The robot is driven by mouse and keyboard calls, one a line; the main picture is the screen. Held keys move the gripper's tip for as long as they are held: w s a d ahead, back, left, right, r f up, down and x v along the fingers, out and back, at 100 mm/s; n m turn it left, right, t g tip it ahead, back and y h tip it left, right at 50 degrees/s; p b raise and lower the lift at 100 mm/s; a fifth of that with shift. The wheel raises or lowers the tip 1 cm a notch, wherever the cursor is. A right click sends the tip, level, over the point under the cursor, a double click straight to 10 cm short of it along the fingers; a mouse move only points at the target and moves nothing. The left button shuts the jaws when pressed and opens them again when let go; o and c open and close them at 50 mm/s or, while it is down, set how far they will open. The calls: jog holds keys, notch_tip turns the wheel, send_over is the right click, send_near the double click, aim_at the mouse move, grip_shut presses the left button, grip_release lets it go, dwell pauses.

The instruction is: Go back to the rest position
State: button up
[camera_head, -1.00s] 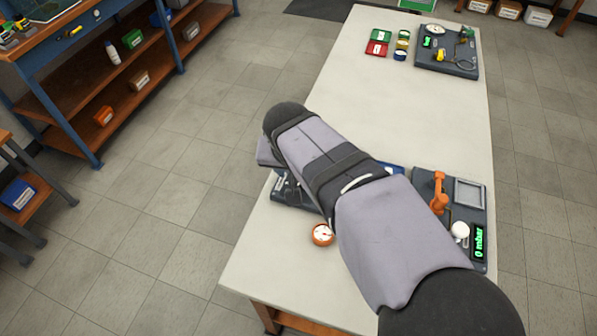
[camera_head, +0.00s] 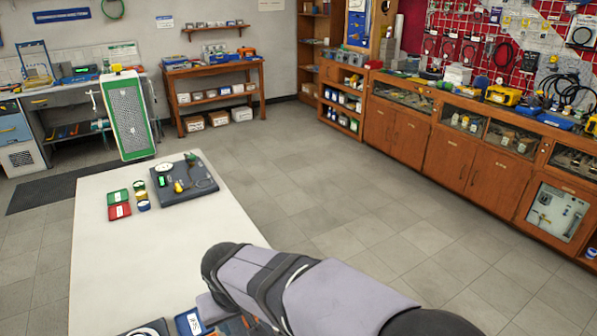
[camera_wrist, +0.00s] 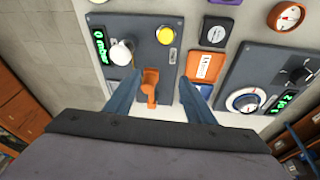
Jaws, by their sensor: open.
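My gripper (camera_wrist: 159,80) is open in the wrist view, with two blue-grey fingers apart and nothing held. An orange lever (camera_wrist: 150,86) on the dark regulator panel (camera_wrist: 138,52) appears between the fingers; I cannot tell how far below them it is. A white knob (camera_wrist: 121,53), a yellow button (camera_wrist: 165,36) and a green "0 mbar" display (camera_wrist: 99,44) are on the same panel. In the head view my arm crosses the bottom over the bench, and my gripper is not visible there.
The white bench (camera_head: 112,256) has another dark panel (camera_head: 205,187) at its far end, beside red and green boxes. A second panel with dials (camera_wrist: 262,93) and an orange-rimmed gauge (camera_wrist: 286,16) lie right in the wrist view. Wooden cabinets (camera_head: 397,136) line the right; open floor lies between.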

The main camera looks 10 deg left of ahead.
jog(key=w+d+f+m+g+h, duration=0.1)
jog(key=w+d+m, duration=0.1)
jog(key=d, duration=0.9)
jog(key=w+d+f+m+h, duration=0.1)
jog(key=d, duration=1)
jog(key=s+d+f+m+g, duration=0.1)
jog(key=s+d+f+m, duration=0.1)
jog(key=s+d, duration=0.3)
jog(key=s+d+f+m+g, duration=0.1)
jog(key=s+d+f+m, duration=0.1)
jog(key=s+d, duration=0.4)
jog(key=d, duration=0.3)
jog(key=shift+d+f+m+y, duration=0.3)
jog(key=shift+d+f+m, duration=0.1)
jog(key=shift+w, duration=0.1)
